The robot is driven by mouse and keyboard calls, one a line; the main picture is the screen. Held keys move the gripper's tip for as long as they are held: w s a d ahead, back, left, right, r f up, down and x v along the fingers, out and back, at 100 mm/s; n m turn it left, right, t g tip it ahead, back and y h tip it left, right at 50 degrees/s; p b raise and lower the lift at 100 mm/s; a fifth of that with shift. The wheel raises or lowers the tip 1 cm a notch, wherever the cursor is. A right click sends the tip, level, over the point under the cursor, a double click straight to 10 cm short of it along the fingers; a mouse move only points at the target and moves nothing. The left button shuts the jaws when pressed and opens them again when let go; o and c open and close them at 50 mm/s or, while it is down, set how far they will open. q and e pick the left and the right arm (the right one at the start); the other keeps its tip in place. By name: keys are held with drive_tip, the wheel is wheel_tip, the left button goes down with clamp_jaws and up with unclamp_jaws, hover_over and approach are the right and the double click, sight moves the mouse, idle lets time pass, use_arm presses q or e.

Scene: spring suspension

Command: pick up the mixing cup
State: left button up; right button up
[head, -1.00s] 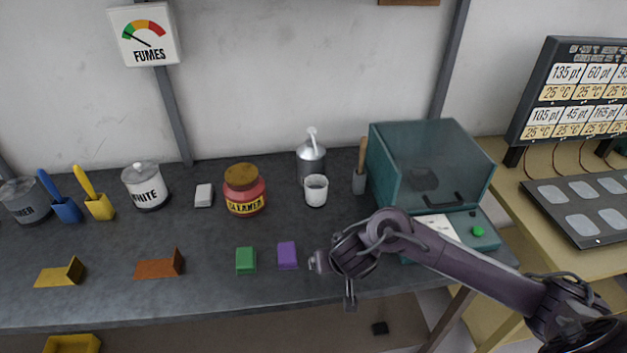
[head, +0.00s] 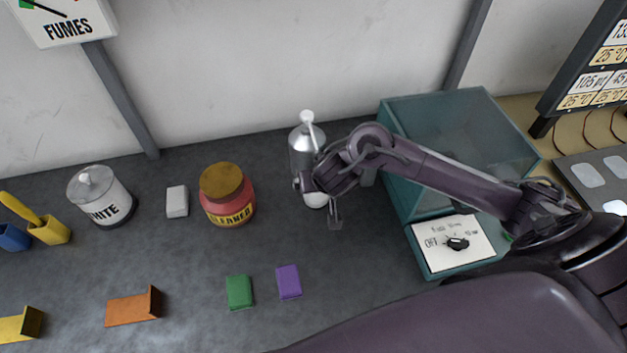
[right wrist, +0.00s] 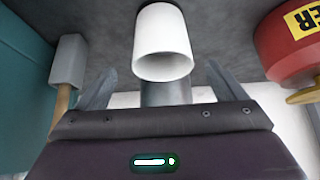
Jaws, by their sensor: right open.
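The white mixing cup (right wrist: 163,45) stands in the right wrist view ahead of my right gripper (right wrist: 162,70), centred between its spread fingers and apart from both. In the head view the cup (head: 316,200) is mostly hidden behind my right gripper (head: 334,222), which is open and empty. My left gripper is not in view.
A silver pump bottle (head: 306,150) stands just behind the cup. A red cleaner jar (head: 228,200) is to the left and a teal box (head: 408,205) to the right. Green (head: 239,292) and purple (head: 289,282) blocks lie in front. The bench between is clear.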

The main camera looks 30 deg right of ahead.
drive_tip(key=b+x, duration=0.1)
drive_tip(key=x, duration=0.2)
drive_tip(key=shift+a+f, duration=0.1)
drive_tip(key=shift+f, duration=0.1)
drive_tip(key=b+x, duration=0.1)
drive_tip(key=x, duration=0.1)
drive_tip(key=shift+w+f, duration=0.2)
drive_tip(key=shift+w, duration=0.05)
drive_tip(key=shift+w+f, duration=0.3)
drive_tip(key=shift+f, duration=0.05)
drive_tip(key=c, duration=1.3)
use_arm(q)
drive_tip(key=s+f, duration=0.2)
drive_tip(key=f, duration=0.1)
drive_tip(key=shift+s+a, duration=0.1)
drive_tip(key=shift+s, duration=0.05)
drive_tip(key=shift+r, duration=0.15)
use_arm(e)
drive_tip(key=shift+r, duration=0.15)
